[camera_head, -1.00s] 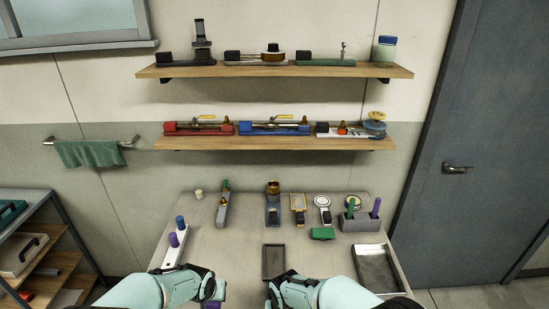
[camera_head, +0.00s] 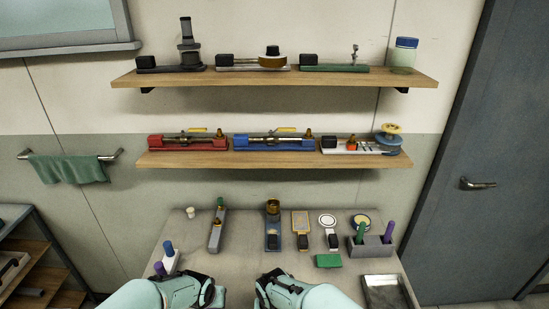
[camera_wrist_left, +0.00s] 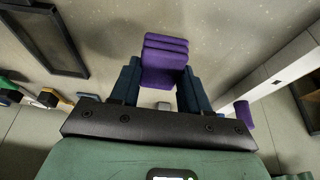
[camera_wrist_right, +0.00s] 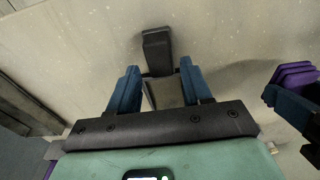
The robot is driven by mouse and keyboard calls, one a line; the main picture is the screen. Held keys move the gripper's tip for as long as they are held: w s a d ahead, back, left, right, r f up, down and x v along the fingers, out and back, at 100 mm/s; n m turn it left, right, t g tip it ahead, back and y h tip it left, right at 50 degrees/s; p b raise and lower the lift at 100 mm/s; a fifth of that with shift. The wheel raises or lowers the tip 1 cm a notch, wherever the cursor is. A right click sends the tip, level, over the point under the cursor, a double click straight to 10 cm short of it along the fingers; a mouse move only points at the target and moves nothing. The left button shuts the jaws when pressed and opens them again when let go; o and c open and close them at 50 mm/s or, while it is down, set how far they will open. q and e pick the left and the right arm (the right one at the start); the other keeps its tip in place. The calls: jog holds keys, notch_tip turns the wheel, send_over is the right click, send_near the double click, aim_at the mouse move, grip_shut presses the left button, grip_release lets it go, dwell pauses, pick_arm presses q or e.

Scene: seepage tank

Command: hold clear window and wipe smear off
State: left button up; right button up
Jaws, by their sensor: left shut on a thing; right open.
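My left gripper (camera_wrist_left: 160,85) is shut on a ribbed purple block (camera_wrist_left: 165,60), low over the table. My right gripper (camera_wrist_right: 155,85) is open. A dark upright handle (camera_wrist_right: 157,52) and a grey plate (camera_wrist_right: 165,94) show between and beyond its fingers; I cannot tell whether the plate is the clear window. The purple block also shows at the right of the right wrist view (camera_wrist_right: 295,75). In the head view, a gold-framed square paddle (camera_head: 301,220) and a white-rimmed round paddle (camera_head: 327,220) lie on the table. I cannot make out the smear.
The grey table (camera_head: 190,235) also holds a green block (camera_head: 328,261), a grey holder (camera_head: 370,246) with green and purple handles, and a metal tray (camera_head: 388,292) at right. A holder (camera_head: 170,262) with blue and purple handles stands at left. Two loaded shelves (camera_head: 275,80) hang above.

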pick_arm(q)
jog(key=shift+s+f+b, duration=0.4)
jog(key=shift+s+f, duration=0.4)
jog(key=shift+f, duration=0.15)
pick_arm(e)
jog(key=shift+s+f, duration=0.25)
jog(key=shift+f, duration=0.9)
pick_arm(q)
jog(key=shift+s+f, duration=0.15)
pick_arm(e)
jog(key=shift+f, duration=0.2)
pick_arm(q)
jog(key=shift+f, duration=0.1)
pick_arm(e)
jog(key=shift+w+f, duration=0.2)
jog(key=shift+w, duration=0.05)
jog(key=c, duration=0.8)
jog(key=shift+c, duration=0.2)
jog(key=shift+s+d+f, duration=0.1)
jog(key=shift+s+f, duration=0.05)
grip_shut()
